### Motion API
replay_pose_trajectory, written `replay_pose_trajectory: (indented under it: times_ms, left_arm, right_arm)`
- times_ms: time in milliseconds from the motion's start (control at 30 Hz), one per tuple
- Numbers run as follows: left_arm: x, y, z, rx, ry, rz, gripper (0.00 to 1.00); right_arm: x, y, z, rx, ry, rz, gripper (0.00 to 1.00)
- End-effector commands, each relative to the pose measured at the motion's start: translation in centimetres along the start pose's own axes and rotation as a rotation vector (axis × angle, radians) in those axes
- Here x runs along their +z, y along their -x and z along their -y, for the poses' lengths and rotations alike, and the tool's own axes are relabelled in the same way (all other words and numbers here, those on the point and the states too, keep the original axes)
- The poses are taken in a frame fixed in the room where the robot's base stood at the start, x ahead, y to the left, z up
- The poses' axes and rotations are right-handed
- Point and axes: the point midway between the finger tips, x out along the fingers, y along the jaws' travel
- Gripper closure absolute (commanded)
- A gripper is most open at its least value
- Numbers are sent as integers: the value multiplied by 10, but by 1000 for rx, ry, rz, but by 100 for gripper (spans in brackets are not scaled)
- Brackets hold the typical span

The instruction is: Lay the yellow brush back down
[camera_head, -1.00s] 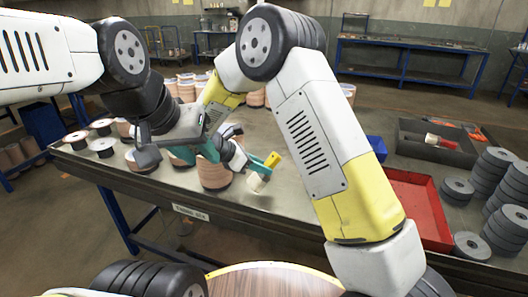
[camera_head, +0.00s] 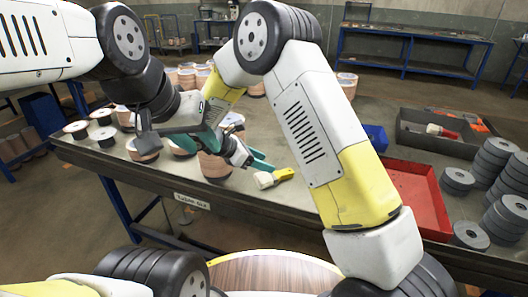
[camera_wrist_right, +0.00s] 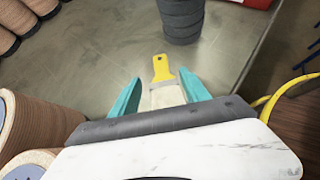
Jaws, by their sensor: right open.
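The yellow brush (camera_head: 284,174) lies on the bench (camera_head: 240,200) in the head view, its yellow handle pointing right and its pale bristles to the left. In the right wrist view the brush (camera_wrist_right: 161,69) points away from me, its bristle end between the teal fingers, with gaps at both sides. My right gripper (camera_wrist_right: 158,90) is open around it; in the head view this gripper (camera_head: 258,162) is just behind the brush. My left gripper (camera_head: 198,142) hovers over the copper spools at the left, its teal fingers apart and nothing seen between them.
Copper-coloured spools (camera_head: 215,165) stand close to the left of the brush. A red tray (camera_head: 418,195), a dark tray (camera_head: 440,140) holding another brush, and stacks of grey discs (camera_head: 495,160) are at the right.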

Motion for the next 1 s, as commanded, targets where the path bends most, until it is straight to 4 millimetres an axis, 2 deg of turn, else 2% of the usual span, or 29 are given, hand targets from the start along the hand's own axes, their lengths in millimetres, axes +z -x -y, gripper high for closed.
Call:
replay_pose_trajectory:
  times_ms: [167,400,600,1000]
  left_arm:
    - [0,0,0,0,0,0,64]
    - [0,0,0,0,0,0,64]
    - [0,0,0,0,0,0,64]
    - [0,0,0,0,0,0,64]
  right_arm:
    - [0,7,0,2,0,0,46]
    - [-1,48,-1,4,0,-1,46]
    - [0,73,0,1,0,0,46]
    - [0,78,0,0,0,0,46]
